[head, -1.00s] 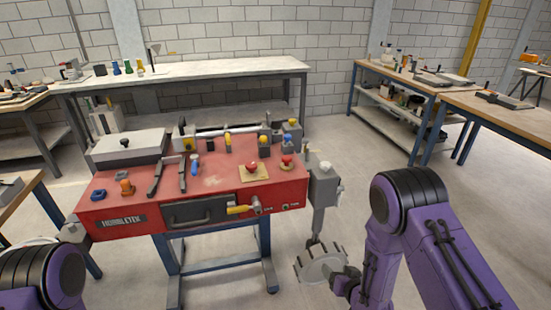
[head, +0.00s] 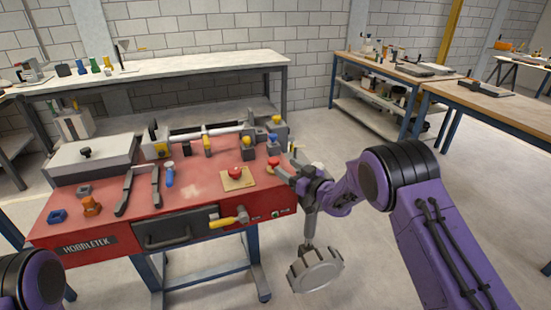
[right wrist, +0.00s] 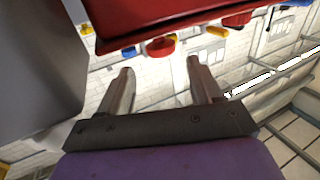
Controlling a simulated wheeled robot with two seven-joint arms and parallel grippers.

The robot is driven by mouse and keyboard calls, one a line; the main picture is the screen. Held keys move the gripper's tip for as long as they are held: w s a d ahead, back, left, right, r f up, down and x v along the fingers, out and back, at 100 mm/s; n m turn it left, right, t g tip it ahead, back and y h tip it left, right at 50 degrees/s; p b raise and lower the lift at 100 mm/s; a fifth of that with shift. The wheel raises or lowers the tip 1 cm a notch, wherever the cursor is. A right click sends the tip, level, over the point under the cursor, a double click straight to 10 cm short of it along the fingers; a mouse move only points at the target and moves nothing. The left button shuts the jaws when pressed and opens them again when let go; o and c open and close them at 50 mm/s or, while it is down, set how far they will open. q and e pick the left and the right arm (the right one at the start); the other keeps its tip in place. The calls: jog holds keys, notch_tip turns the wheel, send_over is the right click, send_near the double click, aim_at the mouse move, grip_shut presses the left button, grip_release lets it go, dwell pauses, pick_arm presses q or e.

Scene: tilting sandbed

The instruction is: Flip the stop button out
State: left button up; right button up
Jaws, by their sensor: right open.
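Two red mushroom-shaped buttons are on the red bench top, and I cannot tell which is the stop button. One red button (head: 235,171) sits on a tan plate. The other red button (head: 273,162) is to its right, near the bench's right edge. My right gripper (head: 284,174) is open just beside this right-hand button. In the right wrist view, a red button (right wrist: 160,46) shows beyond the gap between the open fingers (right wrist: 160,67), with no visible grip on it. A second red shape (right wrist: 237,19) is farther off. My left gripper is out of view.
The red bench (head: 196,190) carries tools, a blue-handled tool (head: 169,176), and yellow and blue knobs at its back right. A grey toothed wheel (head: 316,270) hangs at the right. The floor right of it is clear.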

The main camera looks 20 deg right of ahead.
aim_at(277, 163)
jog(key=x, duration=0.7)
jog(key=shift+a+f+p, duration=0.15)
jog(key=shift+f+p, duration=0.15)
jog(key=shift+r, duration=0.15)
